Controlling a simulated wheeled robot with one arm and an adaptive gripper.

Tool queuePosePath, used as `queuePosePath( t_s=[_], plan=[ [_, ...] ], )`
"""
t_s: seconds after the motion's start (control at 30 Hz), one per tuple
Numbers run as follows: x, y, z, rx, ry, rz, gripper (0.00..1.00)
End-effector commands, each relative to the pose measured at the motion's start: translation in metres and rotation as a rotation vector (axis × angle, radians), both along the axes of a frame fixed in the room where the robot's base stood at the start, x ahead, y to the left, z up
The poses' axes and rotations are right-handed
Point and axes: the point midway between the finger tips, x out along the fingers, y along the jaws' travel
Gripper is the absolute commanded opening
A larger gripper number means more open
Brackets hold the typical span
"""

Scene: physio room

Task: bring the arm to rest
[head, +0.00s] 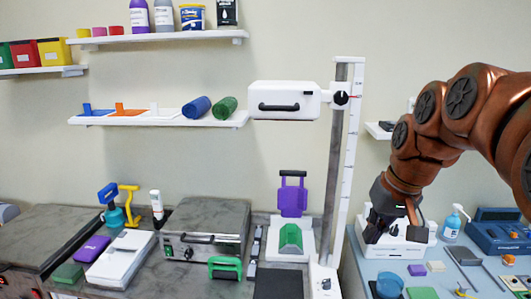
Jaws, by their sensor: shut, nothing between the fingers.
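My arm, copper-brown, reaches in from the right edge in the head view and bends downward. My gripper (374,236) is dark, points down and is shut with nothing held. It hangs in front of a white box-shaped device (408,243) at the back of the light blue table and hides part of it. I cannot tell whether the gripper touches anything, but it appears to be above the table's left part.
The blue table (400,273) holds a spray bottle (452,224), a blue case (499,232) and several small items. A white upright stand (340,170) rises left of my gripper. A grey counter with a metal box (205,228) lies further left, below wall shelves.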

Motion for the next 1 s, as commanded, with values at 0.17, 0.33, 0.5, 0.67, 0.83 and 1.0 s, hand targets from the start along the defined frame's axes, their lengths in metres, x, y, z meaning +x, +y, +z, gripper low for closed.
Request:
queuePosePath(
  t_s=[0.17, 0.33, 0.5, 0.67, 0.83, 1.0],
  plan=[
    [-0.052, 0.018, -0.04, -0.022, 0.092, 0.012, 0.0],
    [-0.103, 0.027, -0.078, -0.049, 0.177, 0.019, 0.0],
    [-0.157, 0.032, -0.116, -0.081, 0.26, 0.022, 0.0],
    [-0.207, 0.032, -0.148, -0.112, 0.332, 0.023, 0.0],
    [-0.245, 0.03, -0.172, -0.135, 0.384, 0.024, 0.0],
    [-0.261, 0.028, -0.182, -0.145, 0.405, 0.022, 0.0]
  ],
)
